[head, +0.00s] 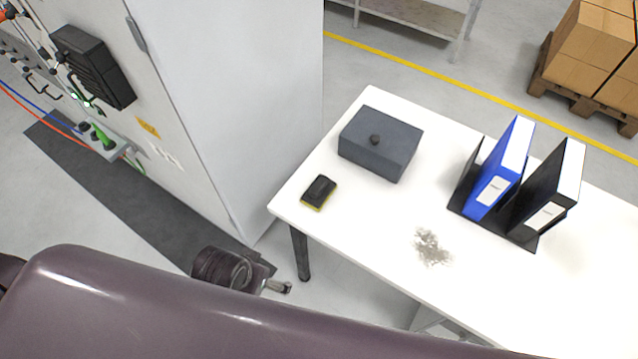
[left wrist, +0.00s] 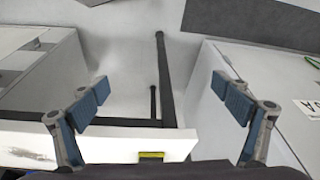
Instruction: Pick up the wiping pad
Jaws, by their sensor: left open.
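The wiping pad (head: 319,192), black on top with a yellow lower layer, lies on the white table (head: 345,232) near its left corner. In the left wrist view a small yellow strip (left wrist: 151,156) shows at the white table top, probably the pad's edge. My left gripper (head: 280,287) is beside the table's left end, apart from the pad. In the left wrist view its two blue-padded fingers (left wrist: 160,90) are spread wide with nothing between them. My right gripper is not in view.
A dark grey box with a knob (head: 380,145) stands behind the pad. Blue (head: 500,170) and black (head: 548,190) binders stand in a holder to the right. Grey debris (head: 431,248) lies on the table. A tall grey cabinet (head: 235,90) stands left of the table.

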